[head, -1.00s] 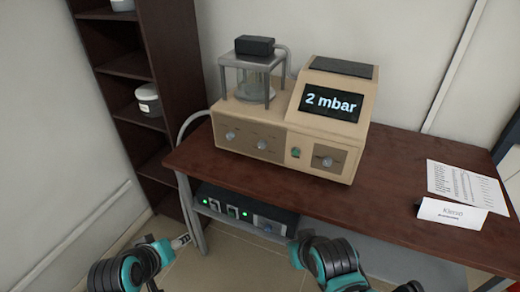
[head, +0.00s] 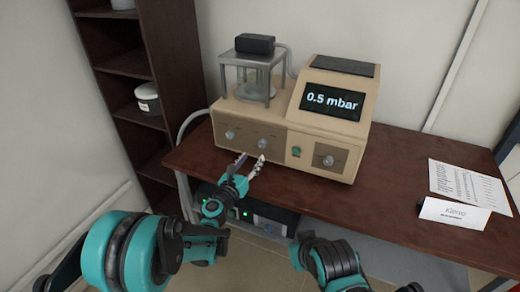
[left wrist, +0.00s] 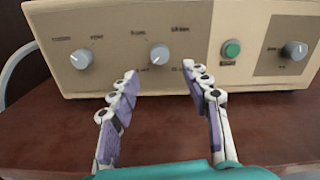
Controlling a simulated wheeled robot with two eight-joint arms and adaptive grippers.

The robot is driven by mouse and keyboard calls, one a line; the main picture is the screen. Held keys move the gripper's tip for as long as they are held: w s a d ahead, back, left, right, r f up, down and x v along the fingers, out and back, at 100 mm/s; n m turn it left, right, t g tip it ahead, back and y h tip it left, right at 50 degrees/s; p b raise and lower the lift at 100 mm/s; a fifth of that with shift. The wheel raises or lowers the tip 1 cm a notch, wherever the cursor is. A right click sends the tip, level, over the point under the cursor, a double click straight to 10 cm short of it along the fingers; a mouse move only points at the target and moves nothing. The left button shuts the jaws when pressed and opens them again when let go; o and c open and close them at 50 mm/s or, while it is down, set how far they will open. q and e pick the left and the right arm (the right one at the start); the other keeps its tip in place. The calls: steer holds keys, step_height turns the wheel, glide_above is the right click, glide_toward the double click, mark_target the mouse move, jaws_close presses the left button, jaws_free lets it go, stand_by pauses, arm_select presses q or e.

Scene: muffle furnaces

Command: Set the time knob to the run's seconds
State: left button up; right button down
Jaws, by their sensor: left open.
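A beige machine (head: 290,115) has several dials on its front; the head view shows a left knob (head: 230,134), a middle knob (head: 263,142) and a right knob (head: 328,160). Their labels are too small to read, so I cannot tell which is the time knob. My left gripper (head: 251,159) is open and empty just in front of the panel. In the left wrist view, its fingertips (left wrist: 160,72) are spread below and either side of the middle knob (left wrist: 159,53), apparently not touching it. The right knob (left wrist: 295,50) is farther right. My right gripper is not visible.
A green button (left wrist: 231,49) sits between the middle and right knobs. The display (head: 333,101) reads 0.5 mbar. A dark box (head: 270,216) sits below.

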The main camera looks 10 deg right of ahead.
mark_target(262, 146)
arm_select(q)
steer(key=x, duration=0.2)
steer(key=b+x, duration=0.1)
steer(key=x, duration=0.1)
steer(key=b+x, duration=0.1)
steer(key=x, duration=0.2)
steer(key=shift+s+f, duration=0.1)
steer(key=shift+f, duration=0.15)
steer(key=shift+w+d+r, duration=0.15)
steer(key=shift+w+d, duration=0.2)
steer(key=shift+w, duration=0.1)
jaws_close()
